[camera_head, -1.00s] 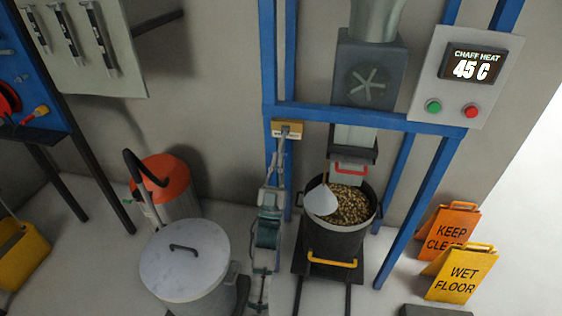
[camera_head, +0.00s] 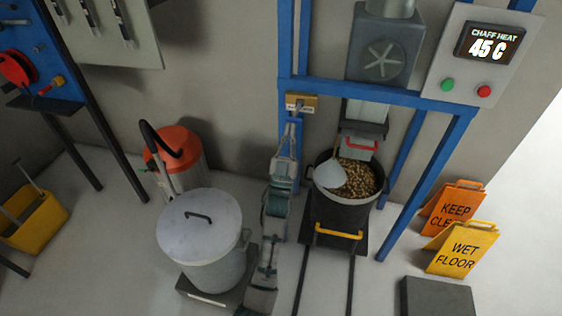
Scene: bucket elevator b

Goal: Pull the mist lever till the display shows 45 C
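The display (camera_head: 488,47) at the upper right reads "CHAFF HEAT 45 C". A small yellow plate (camera_head: 312,103) is on the blue frame, with a small grey lever-like part (camera_head: 298,104) at its front; its label is too small to read. My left gripper (camera_head: 291,127) points up at this plate from below, its tips at or just under its lower edge. Its fingers are too small to tell whether they are open or shut, or touching the lever. My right gripper is not in view.
A dark pot (camera_head: 341,212) of brown pieces with a scoop (camera_head: 331,176) stands under the chute. A lidded grey bin (camera_head: 216,265) and an orange-topped canister (camera_head: 185,145) stand left. Floor signs (camera_head: 466,250) and a grey block (camera_head: 437,297) are at right.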

